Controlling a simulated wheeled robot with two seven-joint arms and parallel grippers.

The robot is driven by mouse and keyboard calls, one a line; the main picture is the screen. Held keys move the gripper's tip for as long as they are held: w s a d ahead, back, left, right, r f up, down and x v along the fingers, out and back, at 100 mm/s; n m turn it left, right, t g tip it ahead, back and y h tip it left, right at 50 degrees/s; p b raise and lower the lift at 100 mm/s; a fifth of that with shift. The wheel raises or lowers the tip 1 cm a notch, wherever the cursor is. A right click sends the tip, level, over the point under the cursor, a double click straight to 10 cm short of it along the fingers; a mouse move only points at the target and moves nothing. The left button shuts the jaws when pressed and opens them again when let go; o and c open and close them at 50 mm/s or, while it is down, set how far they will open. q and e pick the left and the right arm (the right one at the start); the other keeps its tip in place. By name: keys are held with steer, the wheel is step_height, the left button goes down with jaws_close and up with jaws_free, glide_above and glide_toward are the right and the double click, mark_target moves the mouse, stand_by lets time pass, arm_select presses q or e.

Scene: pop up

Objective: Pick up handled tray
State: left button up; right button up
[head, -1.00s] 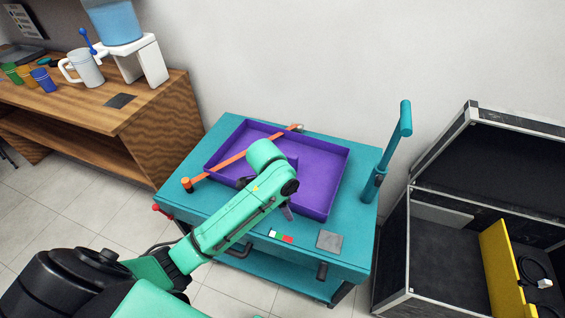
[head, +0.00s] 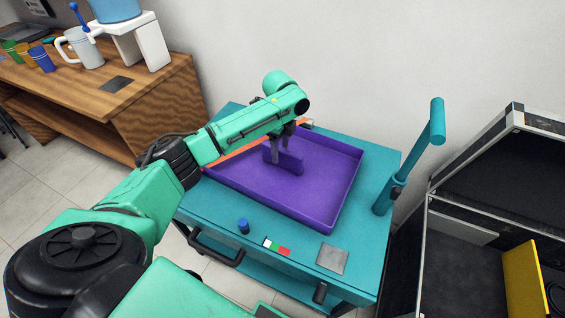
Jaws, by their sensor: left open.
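The purple tray (head: 325,218) lies on the teal cart (head: 384,232), with low walls around a mostly bare floor. An upright purple piece (head: 291,161), which looks like its handle, stands toward the back middle of the tray. My left gripper (head: 281,152) points down over the tray at this piece, with its jaws open. The fingers are right at the piece and overlap it in the picture; I cannot tell whether they touch it. My left arm hides part of the tray's back left side. My right gripper is not in view.
An orange bar (head: 235,157) runs behind my arm along the tray's back left. A teal post (head: 437,120) rises at the cart's right. A blue knob (head: 243,226) and a grey square (head: 332,258) are at the front. An open black case (head: 465,275) stands right; a wooden desk (head: 150,97) stands left.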

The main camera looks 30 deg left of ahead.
mark_target(282, 159)
arm_select(q)
steer(key=f, duration=0.4)
steer(key=shift+d+f, duration=0.25)
steer(key=shift+f, duration=0.1)
jaws_close()
steer(key=shift+r, duration=0.15)
stand_by(0.8)
